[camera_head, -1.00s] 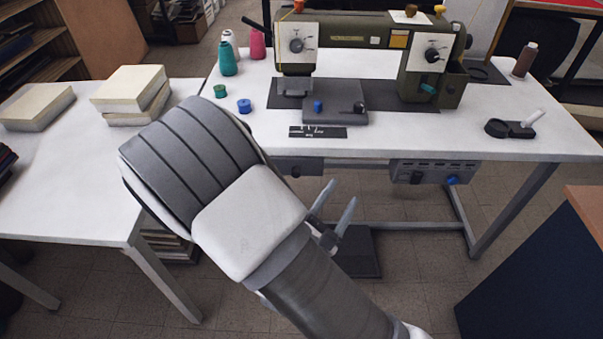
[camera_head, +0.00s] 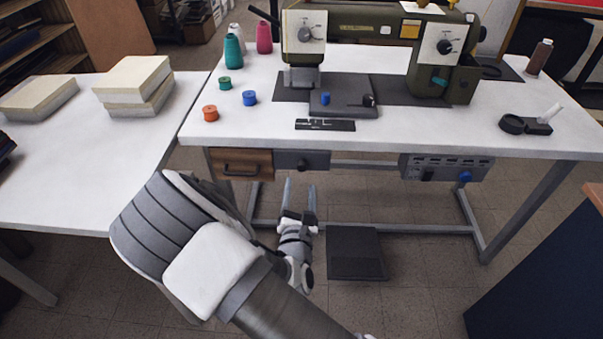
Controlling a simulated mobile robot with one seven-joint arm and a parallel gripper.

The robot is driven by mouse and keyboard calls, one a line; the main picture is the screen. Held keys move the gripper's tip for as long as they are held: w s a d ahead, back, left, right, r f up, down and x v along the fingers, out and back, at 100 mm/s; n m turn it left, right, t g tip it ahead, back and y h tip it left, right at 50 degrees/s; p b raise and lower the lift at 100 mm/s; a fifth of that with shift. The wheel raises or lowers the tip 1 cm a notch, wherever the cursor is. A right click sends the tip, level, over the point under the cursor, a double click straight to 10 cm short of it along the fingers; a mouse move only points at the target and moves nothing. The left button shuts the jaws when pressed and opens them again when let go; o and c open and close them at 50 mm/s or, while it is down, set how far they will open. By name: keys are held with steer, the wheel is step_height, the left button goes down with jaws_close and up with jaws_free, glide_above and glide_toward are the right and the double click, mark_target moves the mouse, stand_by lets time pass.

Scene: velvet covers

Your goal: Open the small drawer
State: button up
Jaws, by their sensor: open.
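The small drawer (camera_head: 241,164) has a brown wooden front with a dark bar handle. It hangs under the left end of the sewing table's white top (camera_head: 440,131) and looks closed. My gripper (camera_head: 299,189) is open and empty, with its two fingers apart and pointing away from me toward the table. It is to the right of the drawer and lower in the picture, apart from the handle. My arm covers the floor below and to the left of the drawer.
A grey box with a knob (camera_head: 302,161) sits right beside the drawer, and a control box (camera_head: 446,168) hangs farther right. A pedal (camera_head: 355,253) lies on the floor. The left table (camera_head: 85,188) borders the drawer side. The sewing machine (camera_head: 380,30) and several spools stand on top.

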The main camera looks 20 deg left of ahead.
mark_target(302, 169)
steer(key=b+x, duration=0.1)
steer(key=x, duration=0.6)
jaws_close()
stand_by(1.3)
